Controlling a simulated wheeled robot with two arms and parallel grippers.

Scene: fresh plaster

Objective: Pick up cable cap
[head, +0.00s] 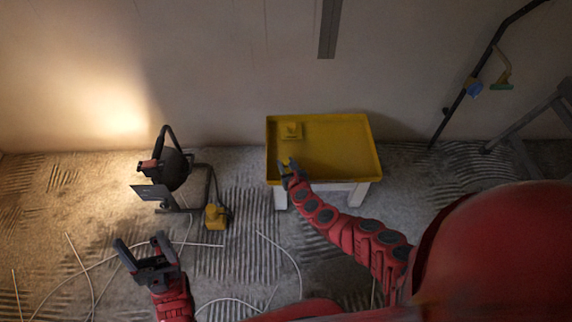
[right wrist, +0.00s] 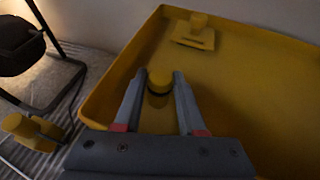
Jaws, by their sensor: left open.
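The cable cap (right wrist: 159,80) is a small yellow round piece with a dark ring below its top. In the right wrist view it sits between the fingertips of my right gripper (right wrist: 160,86), which is shut on it. In the head view my right gripper (head: 287,166) is at the near left corner of the yellow tray (head: 340,160). I cannot tell whether the cap touches the tray floor. My left gripper (head: 147,252) is open and empty at the lower left, above the floor.
A yellow square plate with a knob (head: 291,131) lies in the tray's far left part; the rest of the tray is bare. A dark work lamp (head: 175,168) and a yellow block (head: 215,217) stand on the floor to the left. Pale cables cross the floor.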

